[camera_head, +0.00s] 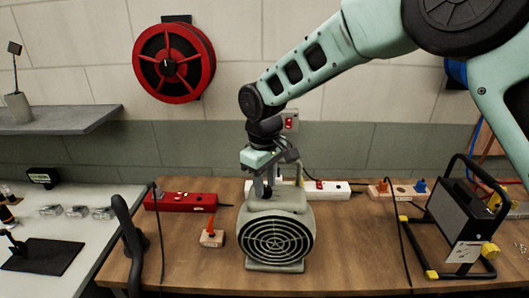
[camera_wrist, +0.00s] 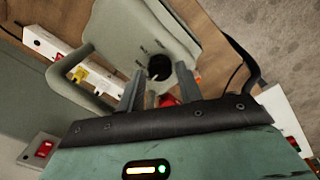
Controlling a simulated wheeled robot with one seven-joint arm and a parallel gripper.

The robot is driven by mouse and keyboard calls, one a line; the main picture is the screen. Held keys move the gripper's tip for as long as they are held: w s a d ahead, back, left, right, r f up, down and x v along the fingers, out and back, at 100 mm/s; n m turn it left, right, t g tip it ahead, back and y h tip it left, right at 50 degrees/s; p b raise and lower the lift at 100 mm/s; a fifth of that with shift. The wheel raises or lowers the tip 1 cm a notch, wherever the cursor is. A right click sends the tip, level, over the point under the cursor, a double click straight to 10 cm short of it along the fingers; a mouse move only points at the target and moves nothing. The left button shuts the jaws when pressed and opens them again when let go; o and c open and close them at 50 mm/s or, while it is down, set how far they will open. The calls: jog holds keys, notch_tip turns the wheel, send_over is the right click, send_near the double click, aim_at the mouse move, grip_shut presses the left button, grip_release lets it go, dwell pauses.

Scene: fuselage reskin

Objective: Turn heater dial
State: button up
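The heater (camera_head: 275,238) is a grey-green box with a round dark grille, standing on the wooden bench in the head view. Its top (camera_wrist: 125,45) shows in the wrist view. The black heater dial (camera_wrist: 159,67) sits on that top. My gripper (camera_wrist: 159,72) is open and points down at the dial, with one finger to each side of it in the picture. I cannot tell whether the fingers touch the dial. In the head view my gripper (camera_head: 267,188) is above the heater top and the dial is hidden.
A red power strip (camera_head: 180,201) lies left of the heater, and a white strip (camera_head: 335,190) lies behind it. A black-framed work lamp (camera_head: 458,220) stands to the right. Bare bench lies between heater and lamp.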

notch_tip(320, 180, up, 16)
jog(key=b, duration=0.3)
jog(key=shift+s+a+r, duration=0.2)
jog(key=shift+s, duration=0.05)
jog(key=s+d+f+m, duration=0.1)
jog(key=s+d+f, duration=0.3)
jog(key=s, duration=0.6)
jog(key=s+d+f+b, duration=0.1)
jog(key=s+d+f, duration=0.4)
jog(key=s, duration=0.5)
jog(key=s+d+f+m+b, duration=0.1)
jog(key=s+d+f, duration=0.3)
jog(key=s+f, duration=0.4)
jog(key=shift+s+d+m+y, duration=0.3)
jog(key=shift+s+d+y, duration=0.1)
jog(key=shift+s, duration=0.85)
